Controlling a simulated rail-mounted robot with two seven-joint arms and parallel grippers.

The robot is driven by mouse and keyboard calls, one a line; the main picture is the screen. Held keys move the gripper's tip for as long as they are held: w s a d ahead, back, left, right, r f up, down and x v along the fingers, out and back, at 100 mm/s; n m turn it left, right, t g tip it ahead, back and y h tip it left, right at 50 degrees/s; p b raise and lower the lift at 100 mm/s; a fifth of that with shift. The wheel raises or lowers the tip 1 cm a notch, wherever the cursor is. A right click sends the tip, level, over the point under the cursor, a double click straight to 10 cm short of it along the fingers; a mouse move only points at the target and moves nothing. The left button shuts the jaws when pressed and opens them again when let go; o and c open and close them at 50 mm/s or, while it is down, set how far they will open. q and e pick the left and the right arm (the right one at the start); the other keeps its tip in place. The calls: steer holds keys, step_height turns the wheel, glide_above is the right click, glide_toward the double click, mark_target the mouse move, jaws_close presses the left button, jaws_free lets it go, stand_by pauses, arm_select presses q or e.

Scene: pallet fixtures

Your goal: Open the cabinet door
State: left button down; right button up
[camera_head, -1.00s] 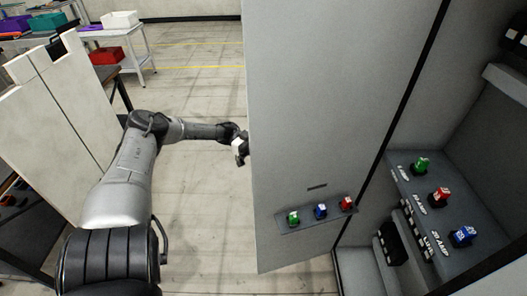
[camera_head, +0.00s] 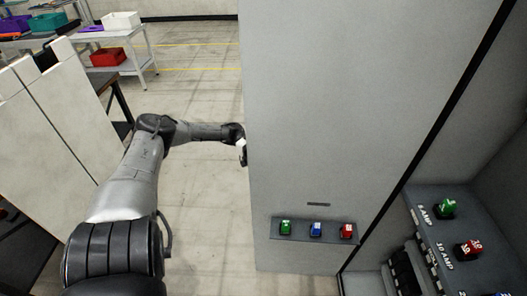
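The grey cabinet door (camera_head: 320,120) stands open in the middle of the head view, its inner face towards me. A small shelf (camera_head: 312,231) on it holds a green, a blue and a red fuse-like block. The cabinet interior (camera_head: 490,170) shows at the right. My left arm comes in from the left, and its gripper (camera_head: 243,150) is at the door's left edge, partly hidden behind it. I cannot tell whether its fingers are open or touch the door. My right gripper is not in view.
Inside the cabinet, a dark labelled ledge (camera_head: 450,225) carries a green block (camera_head: 446,208) and a red block (camera_head: 469,250). A pale panel (camera_head: 50,130) stands at the left. A cart with bins (camera_head: 122,40) stands at the back left. The floor between is clear.

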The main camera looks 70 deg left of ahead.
arm_select(q)
steer(key=shift+w+a, duration=0.15)
steer(key=shift+a, duration=0.15)
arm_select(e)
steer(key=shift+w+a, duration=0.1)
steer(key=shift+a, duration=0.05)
arm_select(q)
steer(key=c, duration=1)
jaws_free()
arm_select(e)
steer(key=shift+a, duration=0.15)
arm_select(q)
steer(key=b+v, duration=0.6)
steer(key=v, duration=0.7)
steer(key=shift+s+a+r, duration=0.1)
steer(key=shift+s+a, duration=0.1)
steer(key=shift+a, duration=0.15)
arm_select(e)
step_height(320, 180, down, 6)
